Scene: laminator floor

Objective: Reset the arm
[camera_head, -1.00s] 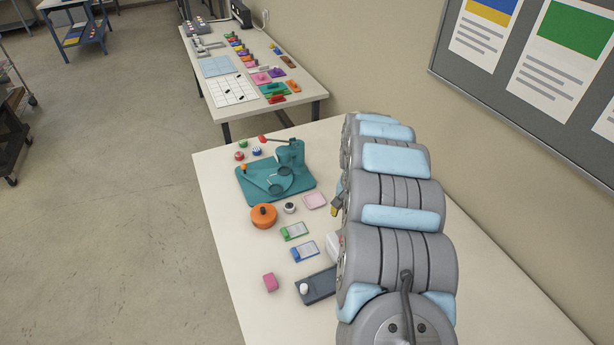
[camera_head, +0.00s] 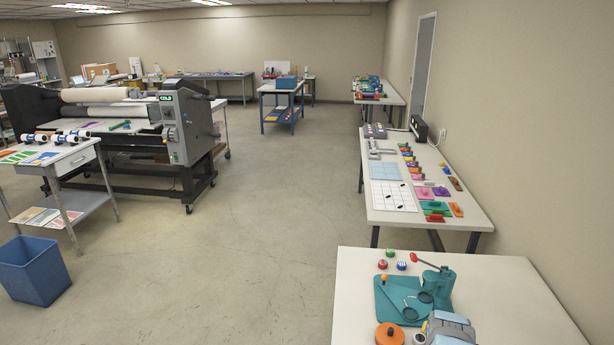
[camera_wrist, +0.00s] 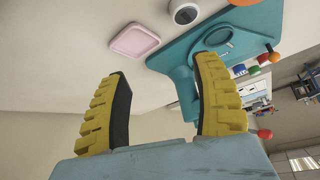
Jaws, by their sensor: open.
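My gripper (camera_wrist: 165,115) shows in the wrist view with two yellow ribbed fingers standing wide apart and nothing between them. Beyond the fingers are the teal press (camera_wrist: 215,45), a pink square pad (camera_wrist: 134,40) and a small round white-and-dark item (camera_wrist: 184,12). In the head view only a grey and light blue part of my arm shows at the bottom right, beside the teal press (camera_head: 432,290). My fingers cannot be made out in that view.
The near table (camera_head: 350,290) also bears an orange round pot (camera_head: 389,335) and small red, blue and green caps. A table with colored parts (camera_head: 430,220) stands behind it. A laminator (camera_head: 120,135), a side cart (camera_head: 75,155) and a blue bin (camera_head: 33,270) stand left. The middle floor is clear.

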